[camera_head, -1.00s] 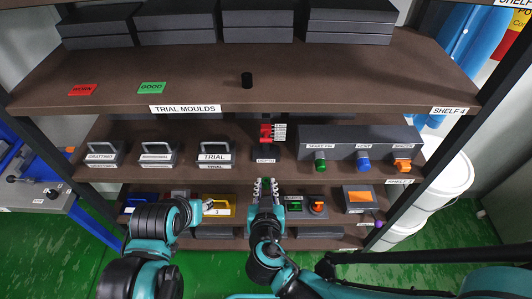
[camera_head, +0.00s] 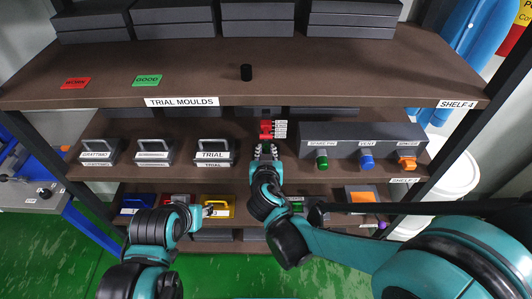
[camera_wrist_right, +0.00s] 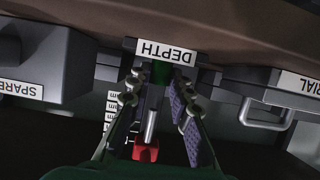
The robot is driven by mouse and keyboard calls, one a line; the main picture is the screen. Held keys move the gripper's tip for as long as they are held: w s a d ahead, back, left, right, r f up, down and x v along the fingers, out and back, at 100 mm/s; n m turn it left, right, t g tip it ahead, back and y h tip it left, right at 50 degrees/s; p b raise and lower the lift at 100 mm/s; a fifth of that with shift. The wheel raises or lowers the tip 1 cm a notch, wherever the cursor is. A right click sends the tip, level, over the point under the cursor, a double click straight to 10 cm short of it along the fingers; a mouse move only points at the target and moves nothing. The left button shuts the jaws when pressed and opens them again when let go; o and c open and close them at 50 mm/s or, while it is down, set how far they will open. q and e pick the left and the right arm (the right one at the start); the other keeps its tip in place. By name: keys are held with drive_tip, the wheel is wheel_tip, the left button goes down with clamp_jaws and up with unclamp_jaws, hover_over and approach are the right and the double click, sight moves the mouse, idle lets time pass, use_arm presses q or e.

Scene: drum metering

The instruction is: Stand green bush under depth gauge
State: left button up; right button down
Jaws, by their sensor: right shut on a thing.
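The depth gauge (camera_head: 266,130) stands on the middle shelf, with a red part and small white labels beside it. In the right wrist view, its red part (camera_wrist_right: 146,152) and grey rod (camera_wrist_right: 151,124) show upside down behind the DEPTH label (camera_wrist_right: 166,52). My right gripper (camera_head: 265,152) is at the gauge's front and shut on the green bush (camera_wrist_right: 160,73), which shows between the fingertips close to the label. The label partly hides the bush, and I cannot tell whether it touches the gauge base. My left gripper (camera_head: 207,210) is low at the left, its jaws unclear.
A grey block (camera_head: 360,140) with green, blue and orange knobs stands right of the gauge. Handled moulds, including TRIAL (camera_head: 214,151), stand left. The upper shelf (camera_head: 200,75) overhangs the gauge. A yellow item (camera_head: 220,205) lies below.

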drive_tip(key=c, duration=1.4)
unclamp_jaws()
drive_tip(key=shift+s+r, duration=0.25)
drive_tip(key=shift+s, duration=0.1)
drive_tip(key=p+v, duration=0.4)
drive_tip(key=v, duration=0.6)
drive_tip(key=s+d+g, duration=0.3)
drive_tip(key=s+d, duration=0.1)
drive_tip(key=d, duration=0.5)
drive_tip(key=s+d+g, duration=0.3)
drive_tip(key=s+d, duration=0.2)
drive_tip(key=d, duration=0.3)
drive_tip(key=shift+d+f+g, duration=0.2)
drive_tip(key=shift+d+g, duration=0.1)
drive_tip(key=shift+d, duration=0.1)
